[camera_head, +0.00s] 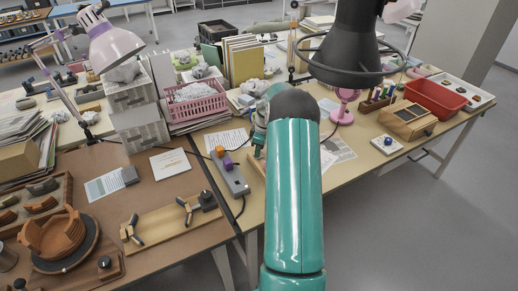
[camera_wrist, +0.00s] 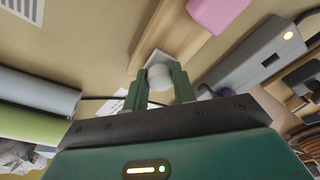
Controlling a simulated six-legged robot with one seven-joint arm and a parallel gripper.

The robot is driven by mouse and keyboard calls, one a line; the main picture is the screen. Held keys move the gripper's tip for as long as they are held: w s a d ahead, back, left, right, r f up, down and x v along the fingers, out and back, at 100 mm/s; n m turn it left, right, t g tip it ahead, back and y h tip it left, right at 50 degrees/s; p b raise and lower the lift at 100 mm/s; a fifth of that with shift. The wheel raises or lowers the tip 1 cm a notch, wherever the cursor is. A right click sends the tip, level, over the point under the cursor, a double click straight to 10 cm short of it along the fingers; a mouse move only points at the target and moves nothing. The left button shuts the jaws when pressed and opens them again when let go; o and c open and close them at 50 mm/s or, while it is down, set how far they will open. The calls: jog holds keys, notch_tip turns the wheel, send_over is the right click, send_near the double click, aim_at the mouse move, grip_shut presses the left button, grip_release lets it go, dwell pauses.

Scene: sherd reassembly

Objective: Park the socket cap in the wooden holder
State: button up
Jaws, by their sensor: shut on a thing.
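My gripper (camera_wrist: 160,84) points down at the table in the wrist view. Its two green fingers are shut on a pale grey, rounded piece, which I take to be the socket cap (camera_wrist: 160,75). A white angular surface shows just behind the cap; I cannot tell what it belongs to. A light wooden piece, seemingly the wooden holder (camera_wrist: 187,38), runs diagonally just beyond the fingertips. I cannot tell whether the cap touches it. In the head view a wooden edge (camera_head: 258,164) shows beside my teal arm, which hides most of the gripper and the cap.
A grey power strip (camera_head: 230,174) with orange and purple pieces lies left of my arm. A pink block (camera_wrist: 217,12) lies by the wood. A pink basket (camera_head: 195,105) and a pink stand (camera_head: 344,108) are behind. A dark lamp (camera_head: 350,45) hangs above.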

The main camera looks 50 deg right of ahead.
jog(key=shift+f, duration=0.15)
jog(key=o, duration=1.5)
jog(key=shift+c, duration=0.2)
jog(key=shift+r, duration=4.05)
